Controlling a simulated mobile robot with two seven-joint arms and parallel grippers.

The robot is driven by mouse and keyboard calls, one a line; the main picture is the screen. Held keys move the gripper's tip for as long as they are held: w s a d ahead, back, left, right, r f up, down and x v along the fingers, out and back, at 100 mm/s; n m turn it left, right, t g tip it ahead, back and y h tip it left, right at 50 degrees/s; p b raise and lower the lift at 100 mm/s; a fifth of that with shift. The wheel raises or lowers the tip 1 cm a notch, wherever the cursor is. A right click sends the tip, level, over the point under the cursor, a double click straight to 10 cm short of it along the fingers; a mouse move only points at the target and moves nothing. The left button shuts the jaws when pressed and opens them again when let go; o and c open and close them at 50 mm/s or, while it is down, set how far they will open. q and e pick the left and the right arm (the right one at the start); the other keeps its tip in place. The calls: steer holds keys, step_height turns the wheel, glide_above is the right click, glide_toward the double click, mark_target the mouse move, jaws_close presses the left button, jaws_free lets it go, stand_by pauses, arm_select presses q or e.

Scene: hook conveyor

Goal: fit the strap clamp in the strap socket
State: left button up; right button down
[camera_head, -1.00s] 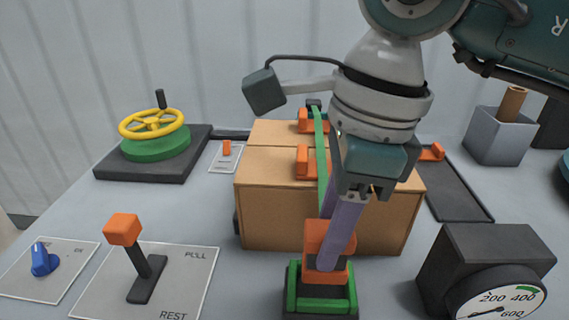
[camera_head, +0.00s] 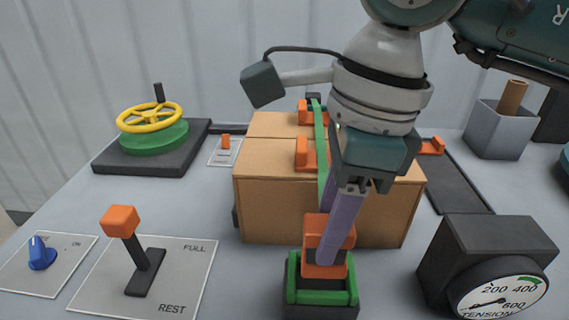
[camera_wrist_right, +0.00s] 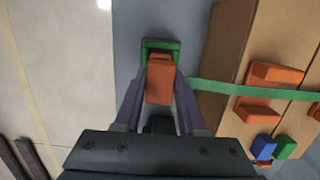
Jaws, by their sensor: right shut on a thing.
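The orange strap clamp (camera_head: 326,250) is held between the purple fingers of my right gripper (camera_head: 338,232). It stands over the green-rimmed strap socket (camera_head: 292,283), at the front of the cardboard box. The clamp's lower end overlaps the socket's opening; how deep it sits I cannot tell. In the right wrist view the clamp (camera_wrist_right: 159,80) lies between the fingers, with the green socket rim (camera_wrist_right: 160,45) just beyond it. A green strap (camera_head: 322,150) runs over the box beside the gripper. My left gripper is in no view.
The cardboard boxes (camera_head: 270,190) stand right behind the socket. A black tension gauge (camera_head: 485,245) is to the right. An orange-knobbed lever (camera_head: 122,220) and a blue knob (camera_head: 41,255) are to the left. A yellow handwheel (camera_head: 150,117) is at the back left.

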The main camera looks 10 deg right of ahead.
steer(key=shift+f+b, duration=0.25)
steer(key=shift+b, duration=0.1)
stand_by(0.9)
steer(key=shift+f+b, duration=0.6)
steer(key=shift+b, duration=0.15)
steer(key=shift+f+b, duration=0.6)
stand_by(0.3)
steer(key=shift+c, duration=2)
jaws_free()
steer(key=shift+r, duration=0.15)
